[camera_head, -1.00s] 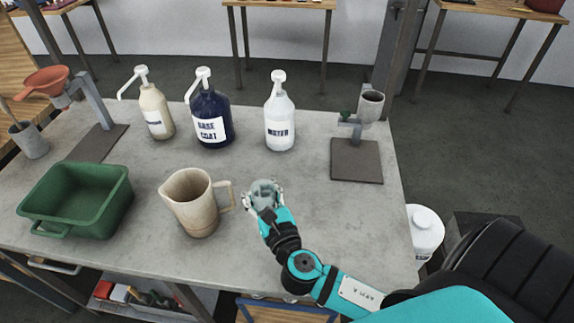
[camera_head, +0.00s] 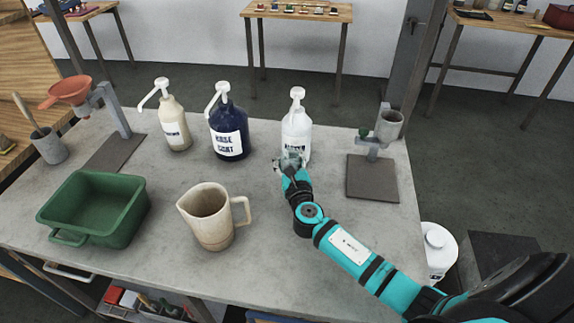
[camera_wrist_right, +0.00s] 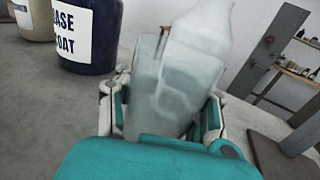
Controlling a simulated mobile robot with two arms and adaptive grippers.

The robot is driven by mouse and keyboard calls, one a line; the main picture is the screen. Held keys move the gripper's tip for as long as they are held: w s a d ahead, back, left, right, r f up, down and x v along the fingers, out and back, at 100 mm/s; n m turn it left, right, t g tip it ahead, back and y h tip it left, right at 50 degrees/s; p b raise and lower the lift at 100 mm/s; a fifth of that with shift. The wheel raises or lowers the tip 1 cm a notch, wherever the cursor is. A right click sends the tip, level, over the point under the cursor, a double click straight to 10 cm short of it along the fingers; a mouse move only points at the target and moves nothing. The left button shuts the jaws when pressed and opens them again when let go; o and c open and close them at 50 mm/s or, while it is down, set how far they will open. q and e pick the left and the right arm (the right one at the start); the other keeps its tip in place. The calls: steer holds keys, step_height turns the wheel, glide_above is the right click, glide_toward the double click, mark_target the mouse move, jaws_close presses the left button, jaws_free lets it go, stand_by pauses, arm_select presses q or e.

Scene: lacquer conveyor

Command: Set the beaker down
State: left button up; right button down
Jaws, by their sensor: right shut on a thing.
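My right gripper (camera_head: 291,166) is shut on a clear beaker (camera_wrist_right: 165,95), which shows small in the head view. The gripper is over the back middle of the grey table, just in front of the white water bottle (camera_head: 296,128). In the right wrist view the beaker stands between the fingers, and the water bottle (camera_wrist_right: 205,30) shows behind and through it. I cannot tell whether the beaker's base touches the table or the bottle. My left gripper is not in view.
The blue base coat bottle (camera_head: 229,132) and a cream pump bottle (camera_head: 174,128) stand left of the water bottle. A beige jug (camera_head: 212,222) and green tub (camera_head: 95,212) are nearer. A stand with a cup (camera_head: 372,178) is at right.

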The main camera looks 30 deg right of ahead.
steer(key=shift+w+d+f, duration=0.1)
steer(key=shift+w+f, duration=0.1)
step_height(320, 180, down, 2)
steer(key=shift+f+b, duration=0.25)
steer(key=shift+b, duration=0.25)
steer(key=shift+f, duration=0.3)
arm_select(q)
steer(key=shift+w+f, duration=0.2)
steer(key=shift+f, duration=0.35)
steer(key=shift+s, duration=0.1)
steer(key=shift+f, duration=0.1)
arm_select(e)
steer(key=shift+f, duration=0.1)
steer(key=shift+s+f+b, duration=0.1)
steer(key=shift+f+b, duration=0.05)
steer(key=shift+b, duration=0.15)
steer(key=c, duration=0.8)
jaws_free()
steer(key=shift+c, duration=0.2)
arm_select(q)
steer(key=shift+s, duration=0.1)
